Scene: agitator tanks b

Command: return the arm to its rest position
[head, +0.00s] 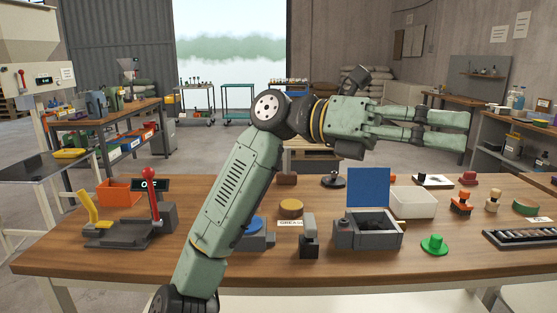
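My arm rises from the bottom of the head view, leans right to an elbow joint, then reaches right above the table. My gripper (466,131) is at its end, pointing right, high over the right half of the wooden table (130,262). Its two long green fingers are spread with a clear gap between them, and nothing is held. It touches nothing that I can see. My arm hides part of the middle of the table.
On the left are a red-knobbed lever device (152,205) and an orange bin (120,192). The table's front strip is mostly clear.

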